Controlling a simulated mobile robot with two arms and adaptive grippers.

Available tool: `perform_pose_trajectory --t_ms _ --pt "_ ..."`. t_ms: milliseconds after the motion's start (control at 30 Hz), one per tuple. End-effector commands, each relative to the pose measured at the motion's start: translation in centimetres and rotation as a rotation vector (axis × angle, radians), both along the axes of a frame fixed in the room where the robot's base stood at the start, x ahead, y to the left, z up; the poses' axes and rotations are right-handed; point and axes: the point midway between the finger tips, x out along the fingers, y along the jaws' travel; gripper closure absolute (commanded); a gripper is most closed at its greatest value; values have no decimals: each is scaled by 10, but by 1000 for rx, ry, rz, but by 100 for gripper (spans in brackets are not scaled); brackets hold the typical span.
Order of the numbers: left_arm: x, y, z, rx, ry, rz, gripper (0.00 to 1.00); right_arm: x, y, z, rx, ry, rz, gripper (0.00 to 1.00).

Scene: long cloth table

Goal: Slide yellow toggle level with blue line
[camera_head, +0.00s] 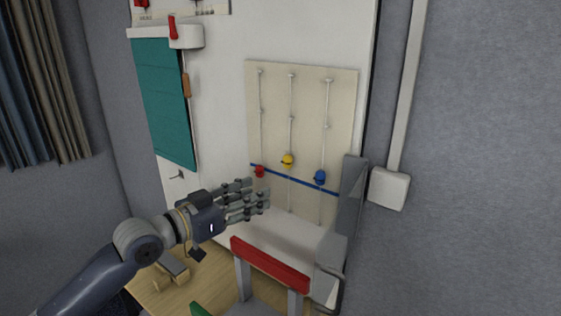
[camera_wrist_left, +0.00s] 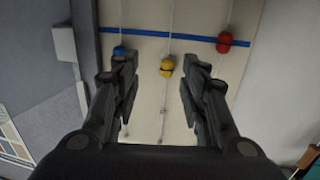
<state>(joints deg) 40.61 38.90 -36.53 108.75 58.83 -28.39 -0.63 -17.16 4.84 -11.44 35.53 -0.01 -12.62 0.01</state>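A cream board (camera_head: 338,110) on the white panel carries three vertical cords with a red toggle (camera_head: 259,171), a yellow toggle (camera_head: 287,160) and a blue toggle (camera_head: 320,177). A blue line (camera_head: 301,181) crosses the board. The yellow toggle sits above the line; red is at the line and blue slightly above it. My left gripper (camera_head: 260,189) is open and empty, in front of the board's lower left part. In the left wrist view, where the board appears inverted, the yellow toggle (camera_wrist_left: 166,66) shows between the open fingers (camera_wrist_left: 159,60), apart from both. My right gripper is not in view.
A red bar (camera_head: 269,264) on grey supports stands below the board. A grey upright piece (camera_head: 346,205) stands at the board's right edge. A white wall box (camera_head: 389,188) is further right. A green panel (camera_head: 163,100) and a white box with a red lever (camera_head: 186,36) are at left.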

Motion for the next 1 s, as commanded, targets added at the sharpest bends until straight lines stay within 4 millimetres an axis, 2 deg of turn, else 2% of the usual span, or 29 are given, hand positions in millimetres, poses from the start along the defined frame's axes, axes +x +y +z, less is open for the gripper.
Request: perform_pose_trajectory --t_ms 33,100,233,367,700,1000 --pt "5 4 14 -11 -20 3 60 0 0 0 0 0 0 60" --pt "9 8 28 -29 -38 3 60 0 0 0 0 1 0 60" --pt "14 9 38 -46 -49 3 60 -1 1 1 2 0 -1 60" --pt "22 2 41 -49 -47 2 60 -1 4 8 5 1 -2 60" --pt "63 -40 41 -47 -47 2 60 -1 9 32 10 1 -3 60" --pt "85 -63 39 -45 -48 3 60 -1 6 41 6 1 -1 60"
